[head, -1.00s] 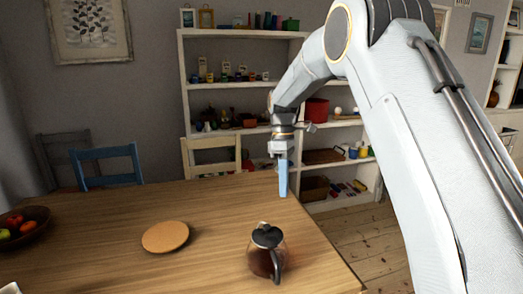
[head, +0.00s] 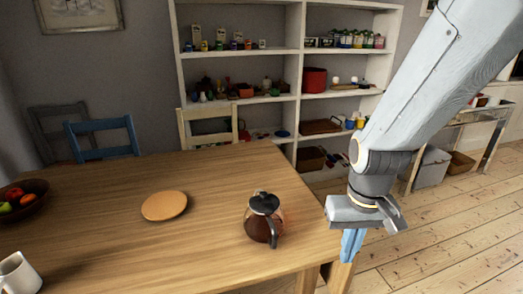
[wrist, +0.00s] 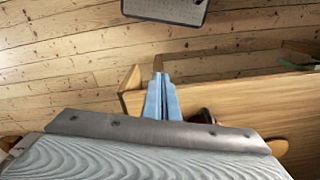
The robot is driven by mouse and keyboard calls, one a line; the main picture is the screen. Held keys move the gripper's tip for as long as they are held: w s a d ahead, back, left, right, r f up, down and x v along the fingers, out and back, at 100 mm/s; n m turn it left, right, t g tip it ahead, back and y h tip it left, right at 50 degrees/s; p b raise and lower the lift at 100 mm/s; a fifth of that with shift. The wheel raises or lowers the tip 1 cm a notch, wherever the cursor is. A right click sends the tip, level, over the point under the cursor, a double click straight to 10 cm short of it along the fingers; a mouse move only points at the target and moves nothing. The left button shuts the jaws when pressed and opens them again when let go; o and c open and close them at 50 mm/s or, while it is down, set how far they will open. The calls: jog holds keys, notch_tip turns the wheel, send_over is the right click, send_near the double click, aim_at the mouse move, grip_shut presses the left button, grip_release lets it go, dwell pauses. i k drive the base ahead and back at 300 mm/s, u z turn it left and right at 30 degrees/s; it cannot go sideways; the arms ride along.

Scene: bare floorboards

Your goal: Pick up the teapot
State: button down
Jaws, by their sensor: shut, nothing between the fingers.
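The teapot (head: 262,226) is a glass pot with a black lid and handle and dark liquid inside. It stands upright on the wooden table (head: 120,235) near its right edge in the head view. My gripper (head: 351,246), with blue fingers, points down to the right of the teapot, apart from it, just past the table's edge. The fingers are shut and empty; they also show in the wrist view (wrist: 161,97). A dark shape behind my wrist there may be the teapot, mostly hidden.
A round wooden board (head: 164,205) lies left of the teapot. A fruit bowl (head: 32,203) and a white mug (head: 19,274) are at the table's left. Chairs and a shelf (head: 298,70) stand behind. Open floor (head: 440,235) lies to the right.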

aim_at(260, 229)
jog(key=k, duration=0.5)
jog(key=u, duration=1.5)
jog(key=i, duration=0.9)
jog(key=z, duration=1.05)
